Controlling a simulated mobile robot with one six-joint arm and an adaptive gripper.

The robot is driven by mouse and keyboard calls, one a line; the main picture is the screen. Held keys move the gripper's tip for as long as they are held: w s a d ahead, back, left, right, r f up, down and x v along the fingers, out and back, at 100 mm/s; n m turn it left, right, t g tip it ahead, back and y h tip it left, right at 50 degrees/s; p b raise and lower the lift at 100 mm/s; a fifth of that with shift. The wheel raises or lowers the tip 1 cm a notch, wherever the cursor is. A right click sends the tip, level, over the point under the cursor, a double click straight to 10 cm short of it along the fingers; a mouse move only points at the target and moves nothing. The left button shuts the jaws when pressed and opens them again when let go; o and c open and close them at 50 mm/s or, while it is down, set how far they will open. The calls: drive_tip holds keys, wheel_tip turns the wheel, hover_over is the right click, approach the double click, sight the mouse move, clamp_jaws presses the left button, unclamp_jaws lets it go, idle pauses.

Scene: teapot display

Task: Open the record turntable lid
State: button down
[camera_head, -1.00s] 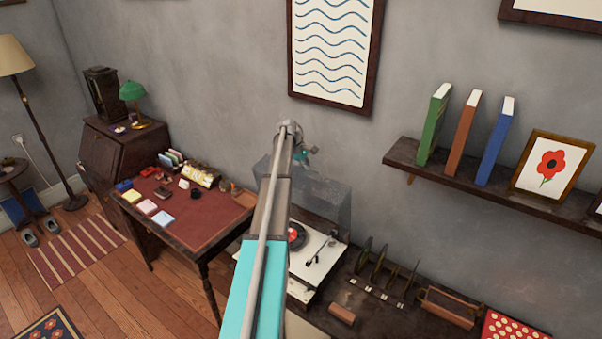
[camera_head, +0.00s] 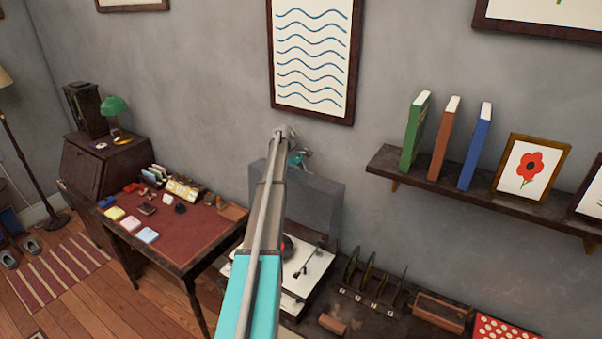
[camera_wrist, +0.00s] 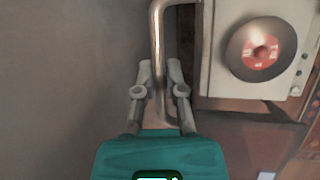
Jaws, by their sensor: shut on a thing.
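The record turntable (camera_head: 310,270) has a white deck with a tonearm and a red-labelled record, partly behind my arm in the head view. Its see-through grey lid (camera_head: 320,205) stands raised, roughly upright, at the back near the wall. My teal gripper (camera_head: 297,160) is at the lid's top edge, partly hidden by my arm. In the wrist view, my gripper (camera_wrist: 160,78) is shut on a bent metal handle (camera_wrist: 157,30), which runs between its fingers. The deck and record (camera_wrist: 261,53) show at the upper right there, clear of the fingers.
A shelf (camera_head: 430,185) with books and a framed flower picture projects from the wall at right. A desk (camera_head: 195,240) with small items stands at left. A record rack (camera_head: 370,283) and a wooden tray (camera_head: 440,310) sit right of the turntable. A wave picture (camera_head: 313,60) hangs above.

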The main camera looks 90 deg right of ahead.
drive_tip(key=c, duration=1)
unclamp_jaws()
drive_tip(key=shift+s+d, duration=0.15)
drive_tip(key=shift+d, duration=0.05)
drive_tip(key=shift+r, duration=0.1)
